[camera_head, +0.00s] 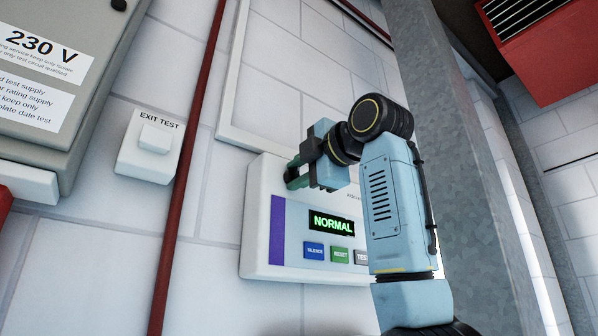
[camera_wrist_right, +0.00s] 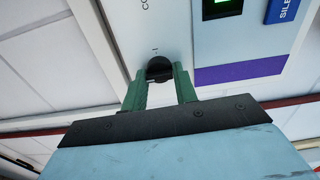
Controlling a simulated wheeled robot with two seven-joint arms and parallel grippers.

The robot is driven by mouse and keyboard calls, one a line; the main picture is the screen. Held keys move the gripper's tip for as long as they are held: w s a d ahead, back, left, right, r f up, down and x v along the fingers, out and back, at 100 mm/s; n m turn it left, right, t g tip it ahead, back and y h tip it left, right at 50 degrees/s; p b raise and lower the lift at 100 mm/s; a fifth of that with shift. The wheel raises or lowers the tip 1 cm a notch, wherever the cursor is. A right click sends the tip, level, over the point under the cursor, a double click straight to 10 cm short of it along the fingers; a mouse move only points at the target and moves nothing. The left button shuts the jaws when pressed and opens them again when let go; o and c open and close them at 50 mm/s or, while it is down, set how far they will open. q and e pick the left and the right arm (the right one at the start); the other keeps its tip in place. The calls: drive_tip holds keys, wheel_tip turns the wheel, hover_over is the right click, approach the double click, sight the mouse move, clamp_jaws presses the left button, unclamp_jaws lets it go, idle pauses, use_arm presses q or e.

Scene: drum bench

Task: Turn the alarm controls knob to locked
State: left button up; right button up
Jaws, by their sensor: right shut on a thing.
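The alarm panel (camera_head: 257,232) is a white wall box with a purple stripe, a green "NORMAL" display (camera_head: 332,223) and blue, green and grey buttons. My right gripper (camera_head: 294,175) is at the panel's upper left and covers the knob in the head view. In the right wrist view the black round knob (camera_wrist_right: 159,68) sits between the green fingertips of my right gripper (camera_wrist_right: 160,80), which are shut on it. A small mark shows on the panel just beyond the knob. The knob's position labels are mostly hidden or unreadable. My left gripper is not in view.
A white "EXIT TEST" box (camera_head: 152,145) is left of the panel. A red pipe (camera_head: 190,150) runs between them. A grey "230 V" cabinet (camera_head: 75,120) is at the upper left. A grey column (camera_head: 455,130) stands close on the right, beside my right arm.

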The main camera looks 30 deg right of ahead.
drive_tip(key=shift+f, duration=0.1)
drive_tip(key=o, duration=0.9)
drive_tip(key=shift+o, duration=0.2)
drive_tip(key=s+d+b, duration=0.1)
drive_tip(key=s+b, duration=0.3)
drive_tip(key=s, duration=0.9)
drive_tip(key=shift+s, duration=0.25)
